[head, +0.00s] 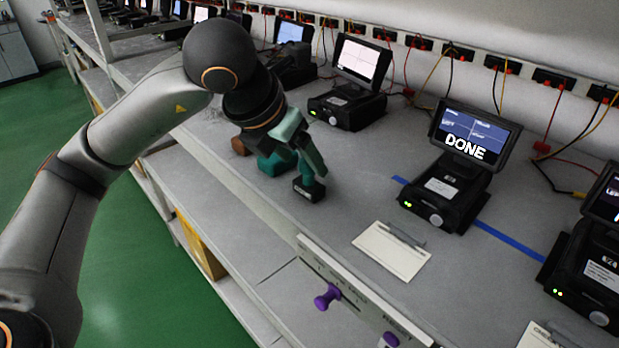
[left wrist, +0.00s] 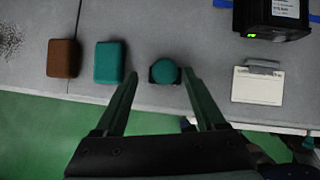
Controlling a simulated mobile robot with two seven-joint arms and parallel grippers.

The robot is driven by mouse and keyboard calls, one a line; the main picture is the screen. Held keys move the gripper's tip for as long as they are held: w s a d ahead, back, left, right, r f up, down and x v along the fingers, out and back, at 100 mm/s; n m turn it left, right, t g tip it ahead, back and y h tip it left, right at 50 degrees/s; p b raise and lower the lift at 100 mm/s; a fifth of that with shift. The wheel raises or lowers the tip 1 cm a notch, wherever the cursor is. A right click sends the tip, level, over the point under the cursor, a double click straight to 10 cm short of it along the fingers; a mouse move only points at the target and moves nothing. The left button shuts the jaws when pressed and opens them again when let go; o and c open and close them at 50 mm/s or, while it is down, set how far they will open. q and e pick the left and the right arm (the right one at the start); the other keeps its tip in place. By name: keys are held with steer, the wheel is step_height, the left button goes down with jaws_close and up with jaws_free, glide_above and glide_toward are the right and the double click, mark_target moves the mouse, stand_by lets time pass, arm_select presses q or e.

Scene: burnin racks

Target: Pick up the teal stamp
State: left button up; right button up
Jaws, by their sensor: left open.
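The teal stamp has a round teal knob on a dark base. In the left wrist view the stamp (left wrist: 164,72) stands on the grey bench near its front edge. In the head view its dark base (head: 309,190) shows below my fingers, which partly cover the knob. My left gripper (left wrist: 160,75) is open and points down at the stamp, with one finger to each side of the knob in the wrist picture. I cannot tell how far the fingertips are above the bench. It also shows in the head view (head: 306,160). My right gripper is not in view.
A teal block (left wrist: 109,62) and a brown block (left wrist: 62,58) lie left of the stamp. A clipboard card (left wrist: 257,86) lies to its right, with a black device (head: 445,195) showing DONE behind it. Purple knobs (head: 327,297) project from the bench's front panel.

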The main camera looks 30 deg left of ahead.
arm_select(q)
steer(key=shift+d+p+x, duration=0.15)
steer(key=shift+p+x, duration=0.15)
steer(key=shift+x, duration=1.1)
steer(key=shift+d+p+x, duration=0.15)
steer(key=shift+p+x, duration=0.15)
steer(key=shift+x, duration=1.1)
steer(key=shift+w+r, duration=0.1)
steer(key=shift+r, duration=0.05)
steer(key=shift+c, duration=0.4)
jaws_close()
